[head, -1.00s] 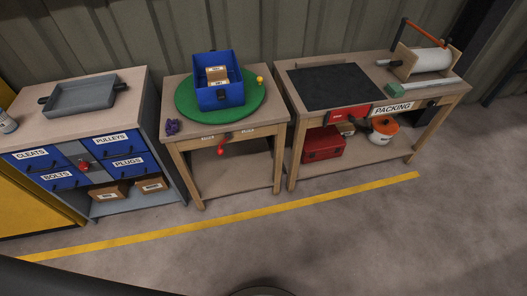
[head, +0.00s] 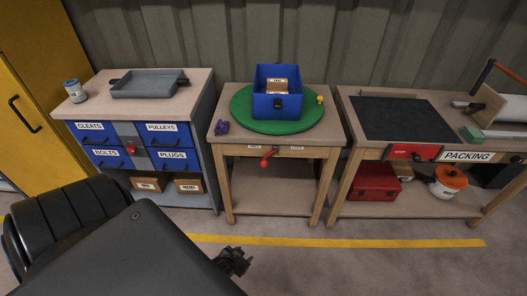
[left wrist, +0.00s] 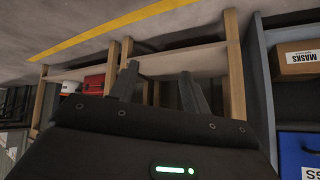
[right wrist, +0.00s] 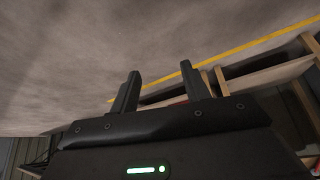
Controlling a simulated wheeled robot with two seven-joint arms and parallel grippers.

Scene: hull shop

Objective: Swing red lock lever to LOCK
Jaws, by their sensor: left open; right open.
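The red lock lever (head: 267,160) is on the front rail of the middle table (head: 229,186), under the tabletop. Its arm hangs down and to the left from a pivot. Two small labels flank it, too small to read. On the table is a green round turntable (head: 244,116) with a blue box (head: 275,107) on it. My left gripper (head: 236,262) is low in front of the table, well short of the lever. The left wrist view shows its fingers (left wrist: 158,78) apart and empty. My right gripper (right wrist: 160,78) is also open and empty, and not in the head view.
A cabinet with blue drawers (head: 84,139) and a grey tray (head: 149,84) stands left. The packing bench (head: 466,156) stands right, with a red toolbox (head: 372,181) below. A purple object (head: 222,127) sits near the middle table's left edge. The floor in front looks clear.

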